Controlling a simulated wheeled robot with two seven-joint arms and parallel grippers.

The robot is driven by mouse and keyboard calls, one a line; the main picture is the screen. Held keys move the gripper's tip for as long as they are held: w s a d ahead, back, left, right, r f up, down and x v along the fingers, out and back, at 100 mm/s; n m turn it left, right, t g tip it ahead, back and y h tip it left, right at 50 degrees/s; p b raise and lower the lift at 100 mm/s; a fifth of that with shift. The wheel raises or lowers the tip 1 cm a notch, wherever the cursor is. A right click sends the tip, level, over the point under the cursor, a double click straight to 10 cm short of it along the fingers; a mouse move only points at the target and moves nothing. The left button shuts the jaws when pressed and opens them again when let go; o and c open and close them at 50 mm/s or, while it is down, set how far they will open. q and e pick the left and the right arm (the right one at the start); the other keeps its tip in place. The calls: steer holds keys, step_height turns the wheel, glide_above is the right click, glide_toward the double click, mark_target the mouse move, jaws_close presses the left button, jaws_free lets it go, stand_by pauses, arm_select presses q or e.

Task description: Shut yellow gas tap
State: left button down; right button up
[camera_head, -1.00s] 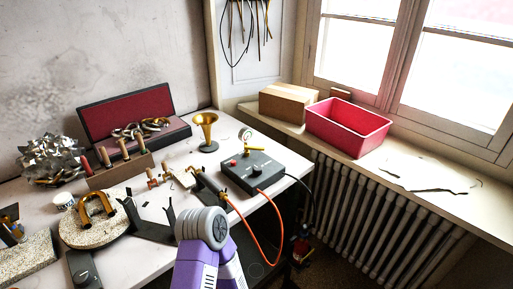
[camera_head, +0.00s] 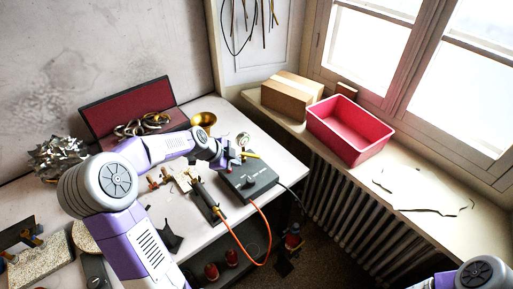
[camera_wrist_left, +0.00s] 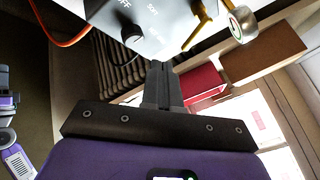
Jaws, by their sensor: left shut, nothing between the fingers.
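The yellow gas tap (camera_head: 251,154) is a small yellow lever at the back of the dark control box (camera_head: 262,183), beside a round gauge (camera_head: 243,139). In the left wrist view the tap (camera_wrist_left: 197,30) shows as a yellow handle at the box's edge, with the gauge (camera_wrist_left: 241,22) to its right. My left gripper (camera_head: 232,159) is just left of the tap, over the box, partly hidden by its wrist. In the wrist view its fingers (camera_wrist_left: 162,78) are together and empty, below and left of the tap, with a visible gap. My right gripper is out of view.
An orange hose (camera_head: 256,238) runs from the torch (camera_head: 204,199) to the box. A brass bell (camera_head: 204,119) stands behind my left arm. A red bin (camera_head: 350,130) and cardboard box (camera_head: 291,95) sit on the sill. Part of my right arm shows at lower right.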

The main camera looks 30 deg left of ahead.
arm_select(q)
steer(key=shift+s+a+r, duration=0.2)
steer(key=shift+s+r, duration=0.05)
steer(key=shift+r, duration=0.2)
steer(key=shift+f, duration=0.1)
steer(key=b+x, duration=0.1)
steer(key=x, duration=0.9)
steer(key=shift+w+d+f, duration=0.1)
steer(key=shift+w, duration=0.15)
steer(key=shift+w+a, duration=0.2)
steer(key=shift+w, duration=0.3)
steer(key=shift+w+a, duration=0.2)
steer(key=shift+w, duration=0.35)
steer(key=shift+w+a, duration=0.25)
steer(key=shift+w, duration=0.45)
